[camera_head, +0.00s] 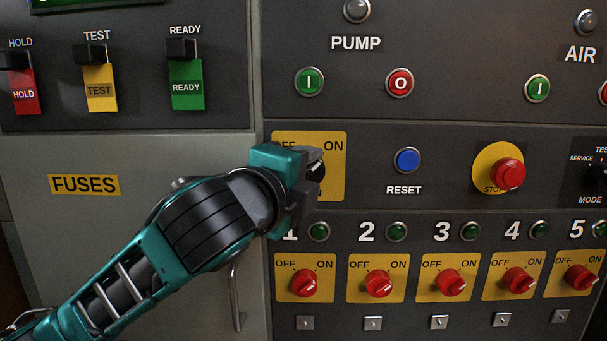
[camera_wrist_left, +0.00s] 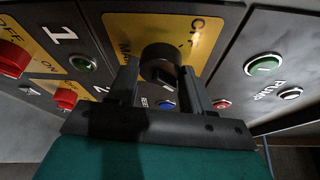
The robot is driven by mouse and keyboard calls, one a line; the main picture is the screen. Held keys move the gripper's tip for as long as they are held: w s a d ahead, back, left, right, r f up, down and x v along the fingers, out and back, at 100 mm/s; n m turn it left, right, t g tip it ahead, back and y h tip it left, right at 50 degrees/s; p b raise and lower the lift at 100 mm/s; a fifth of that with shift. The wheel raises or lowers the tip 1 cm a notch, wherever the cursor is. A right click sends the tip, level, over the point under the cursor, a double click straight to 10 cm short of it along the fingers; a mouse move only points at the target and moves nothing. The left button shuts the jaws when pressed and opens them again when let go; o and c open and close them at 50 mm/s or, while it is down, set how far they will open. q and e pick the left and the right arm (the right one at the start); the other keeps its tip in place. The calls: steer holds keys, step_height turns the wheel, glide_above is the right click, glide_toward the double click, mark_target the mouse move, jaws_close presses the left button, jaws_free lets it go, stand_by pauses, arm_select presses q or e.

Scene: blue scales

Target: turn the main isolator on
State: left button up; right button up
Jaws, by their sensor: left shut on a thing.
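The main isolator is a black rotary knob (camera_head: 317,171) on a yellow plate (camera_head: 334,187) marked OFF and ON. The plate is on the grey panel, above switch 1. My left gripper (camera_head: 312,178) reaches in from the lower left and covers much of the knob and the plate's left side. In the left wrist view, the black knob (camera_wrist_left: 160,58) sits between the two fingers of my left gripper (camera_wrist_left: 162,76), which is shut on it. The direction the knob points is hard to tell. My right gripper is not in view.
A blue RESET button (camera_head: 407,160) and a red STOP button (camera_head: 508,173) are to the right. Below is a row of red OFF/ON switches, the first (camera_head: 305,283) under my gripper. A FUSES door (camera_head: 130,240) with a metal handle (camera_head: 237,300) is at left.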

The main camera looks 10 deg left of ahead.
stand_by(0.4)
arm_select(q)
steer(key=o, duration=1)
steer(key=shift+o, duration=0.2)
steer(key=shift+s, duration=0.1)
steer(key=b+v, duration=1)
steer(key=v, duration=0.2)
steer(key=shift+s+b, duration=0.35)
steer(key=shift+b, duration=0.05)
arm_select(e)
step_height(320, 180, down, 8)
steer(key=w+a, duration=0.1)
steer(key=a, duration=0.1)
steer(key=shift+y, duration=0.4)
